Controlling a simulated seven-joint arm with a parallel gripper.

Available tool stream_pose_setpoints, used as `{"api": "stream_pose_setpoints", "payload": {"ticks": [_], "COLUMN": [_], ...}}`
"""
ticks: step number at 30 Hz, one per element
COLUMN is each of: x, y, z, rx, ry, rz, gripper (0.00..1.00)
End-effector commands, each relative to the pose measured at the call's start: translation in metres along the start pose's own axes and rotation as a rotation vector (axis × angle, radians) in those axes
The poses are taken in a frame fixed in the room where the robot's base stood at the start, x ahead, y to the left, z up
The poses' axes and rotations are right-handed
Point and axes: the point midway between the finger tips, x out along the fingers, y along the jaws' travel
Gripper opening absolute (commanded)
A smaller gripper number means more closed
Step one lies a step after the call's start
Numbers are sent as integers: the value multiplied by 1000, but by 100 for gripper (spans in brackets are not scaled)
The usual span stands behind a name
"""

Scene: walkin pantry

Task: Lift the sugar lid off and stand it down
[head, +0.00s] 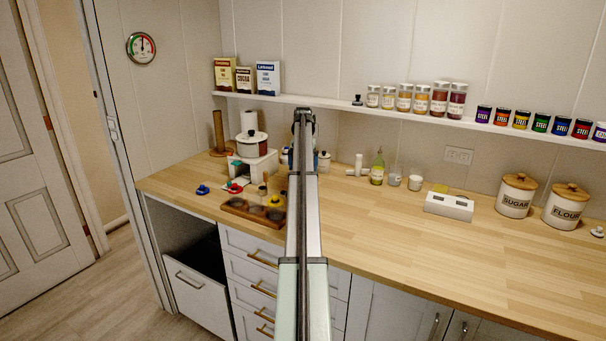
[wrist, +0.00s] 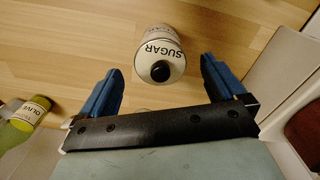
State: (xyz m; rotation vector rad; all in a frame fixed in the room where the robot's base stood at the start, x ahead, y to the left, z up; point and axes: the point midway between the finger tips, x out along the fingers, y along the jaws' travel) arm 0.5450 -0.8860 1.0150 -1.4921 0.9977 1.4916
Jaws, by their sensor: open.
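The sugar pot (wrist: 158,38) shows in the wrist view, a small white round pot with SUGAR reading upside down. Its pale lid (wrist: 147,66) has a round black knob and sits on the pot. My gripper (wrist: 162,66) is open and empty, with one blue finger on each side of the lid in the picture. I see no contact; the height gap is unclear. In the head view my gripper (head: 303,118) hides much of the area behind it. A small white pot with a dark knob (head: 324,161) shows just right of my arm, probably the same pot.
An olive oil bottle (wrist: 20,124) stands left in the wrist view. A larger canister marked SUGAR (head: 515,197), with a wooden lid, stands beside a flour canister (head: 568,208). A wooden tray (head: 236,209) lies left of my arm. Bare counter (head: 385,215) lies to the right.

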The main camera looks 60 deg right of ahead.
Motion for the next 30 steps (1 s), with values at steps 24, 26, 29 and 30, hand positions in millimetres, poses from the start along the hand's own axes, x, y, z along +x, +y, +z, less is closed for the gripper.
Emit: {"api": "stream_pose_setpoints", "payload": {"ticks": [24, 26, 29, 30], "x": [14, 14, 14, 14], "y": [-1, -1, -1, -1], "z": [0, 0, 0, 0], "rx": [0, 0, 0, 0], "ry": [0, 0, 0, 0], "rz": [0, 0, 0, 0], "gripper": [54, 49, 39, 38]}}
